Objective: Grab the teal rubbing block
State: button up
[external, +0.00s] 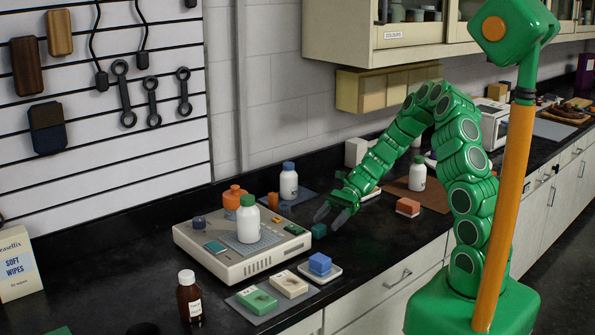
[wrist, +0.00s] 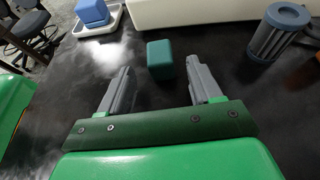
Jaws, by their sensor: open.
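The teal rubbing block (external: 318,230) is a small block on the black worktop, just right of the beige machine. In the wrist view the teal block (wrist: 160,59) lies ahead of my gripper, roughly between the lines of its two fingers and a little beyond their tips. My gripper (external: 339,210) is open and empty, its grey fingers reaching toward the block. The gripper also shows in the wrist view (wrist: 158,82), with the fingers spread wide and dark worktop between them. The block does not appear to be touched.
A blue block (external: 320,263) sits on a white tray in front. The beige machine (external: 240,262) bears a white bottle (external: 248,222). A grey-blue ribbed cylinder (wrist: 278,34) stands right of the block in the wrist view. A red block (external: 408,207) lies further right.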

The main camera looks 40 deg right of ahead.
aim_at(319, 226)
jog(key=shift+r+x, duration=0.2)
jog(key=shift+x, duration=2.3)
jog(key=shift+a, duration=0.1)
jog(key=c, duration=1)
